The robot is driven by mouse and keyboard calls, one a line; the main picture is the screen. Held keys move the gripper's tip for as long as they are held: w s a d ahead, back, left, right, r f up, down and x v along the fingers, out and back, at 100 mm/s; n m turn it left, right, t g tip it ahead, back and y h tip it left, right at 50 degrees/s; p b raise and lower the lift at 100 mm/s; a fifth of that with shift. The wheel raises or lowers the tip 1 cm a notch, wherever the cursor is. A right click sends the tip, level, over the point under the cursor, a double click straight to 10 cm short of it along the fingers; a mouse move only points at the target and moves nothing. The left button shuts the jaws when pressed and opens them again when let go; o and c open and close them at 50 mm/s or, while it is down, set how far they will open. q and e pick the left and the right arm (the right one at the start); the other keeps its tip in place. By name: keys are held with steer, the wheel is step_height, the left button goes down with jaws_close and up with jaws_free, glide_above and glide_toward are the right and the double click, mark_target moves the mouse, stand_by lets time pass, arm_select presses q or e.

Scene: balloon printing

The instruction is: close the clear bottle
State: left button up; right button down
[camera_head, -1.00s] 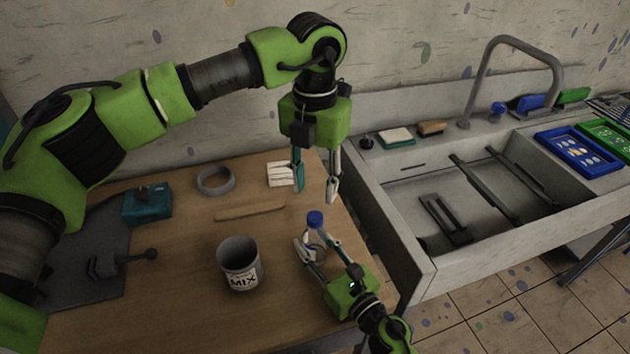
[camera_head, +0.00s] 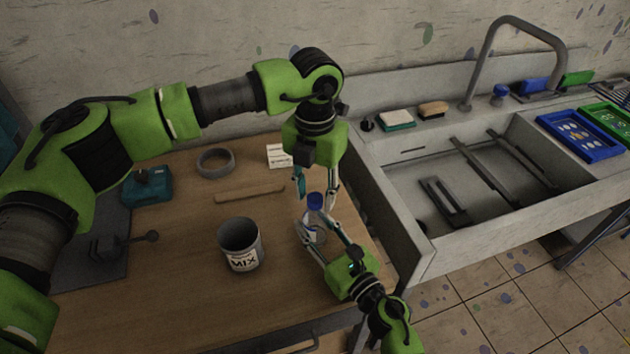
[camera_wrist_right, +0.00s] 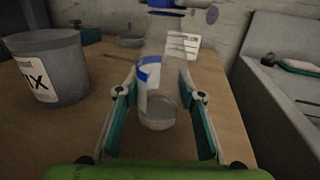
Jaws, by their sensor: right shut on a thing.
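The clear bottle (camera_head: 313,226) stands upright near the right edge of the wooden table, with a blue cap (camera_head: 315,200) at its top. In the right wrist view, the bottle (camera_wrist_right: 158,75) has a blue and white label, and its cap (camera_wrist_right: 166,11) is cut by the top edge. My right gripper (camera_head: 314,230) is shut on the bottle's body, one finger on each side. My left gripper (camera_head: 316,198) points down over the bottle, open, with its fingers apart on either side of the cap. Whether a finger touches the cap, I cannot tell.
A grey MIX cup (camera_head: 241,248) stands left of the bottle. A wooden stick (camera_head: 250,193), a grey ring (camera_head: 215,161), a white card (camera_head: 279,155) and a teal box (camera_head: 147,187) lie farther back. The sink (camera_head: 470,235) borders the table on the right.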

arm_select(q)
steer(key=shift+f, duration=0.1)
jaws_close()
steer(key=m, duration=0.5)
steer(key=shift+o, duration=0.3)
jaws_free()
steer(key=shift+r, duration=2.3)
steer(key=shift+c, duration=0.3)
